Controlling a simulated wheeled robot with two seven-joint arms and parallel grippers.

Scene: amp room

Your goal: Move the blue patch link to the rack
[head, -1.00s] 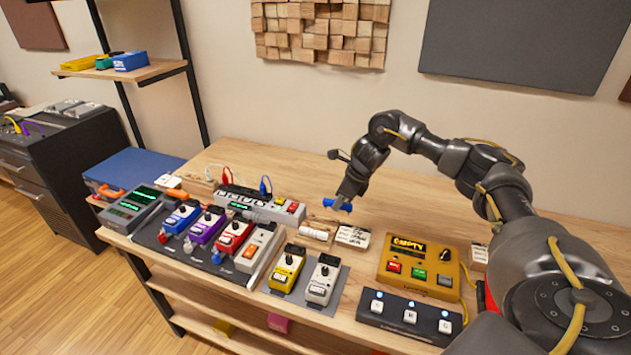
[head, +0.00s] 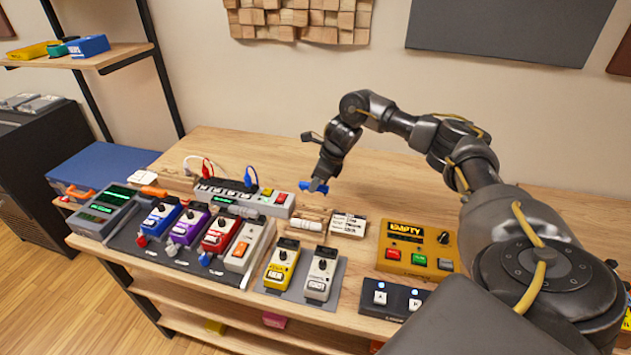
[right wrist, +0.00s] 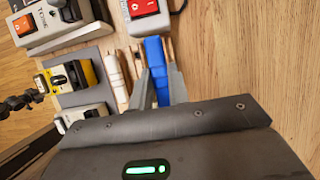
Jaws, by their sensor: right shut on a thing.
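The blue patch link (head: 314,186) is a short blue piece held in my right gripper (head: 320,186), above the table behind the white roll. In the right wrist view the blue link (right wrist: 156,68) stands between the two grey fingers of my right gripper (right wrist: 158,86), which is shut on it. A wooden holder with a white roll (head: 308,220) lies on the table in front of the gripper; in the right wrist view the roll (right wrist: 115,76) is left of the link. I cannot tell for sure which thing is the rack. My left gripper is not in view.
A long power strip (head: 240,194) with upright plugs lies left of my right gripper. Several pedals stand on a dark board (head: 165,250) in front. A yellow box (head: 417,248) and a white label box (head: 348,224) are to the right. The back of the table is clear.

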